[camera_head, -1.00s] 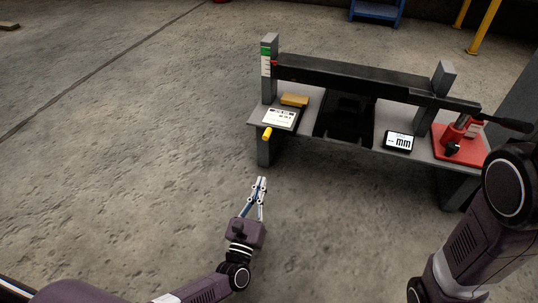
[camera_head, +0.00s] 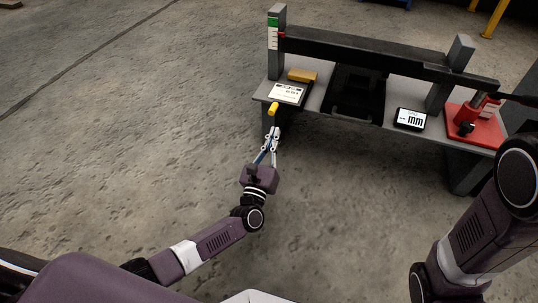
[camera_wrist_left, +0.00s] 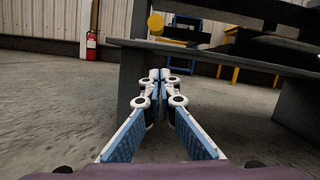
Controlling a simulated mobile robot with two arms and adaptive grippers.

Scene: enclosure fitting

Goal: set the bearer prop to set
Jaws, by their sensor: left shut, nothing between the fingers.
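The grey bench (camera_head: 318,99) carries a long dark bearer beam (camera_head: 360,55) between two grey posts. A yellow cylindrical knob (camera_head: 273,109) sticks out at the bench's front left edge, probably the prop's handle; it shows in the left wrist view (camera_wrist_left: 155,23) above the fingers. My left gripper (camera_head: 272,132) is shut and empty, just below and in front of this knob, apart from it. In the left wrist view its fingertips (camera_wrist_left: 160,75) meet below the bench edge. Whether the prop is set cannot be told. My right arm shows at the right; its gripper is out of view.
A white card (camera_head: 288,93) and a yellow block (camera_head: 302,76) lie at the bench's left. A small mm display (camera_head: 410,118) and a red jack (camera_head: 466,123) stand at its right. Bench legs flank open space below. Floor at the left is clear.

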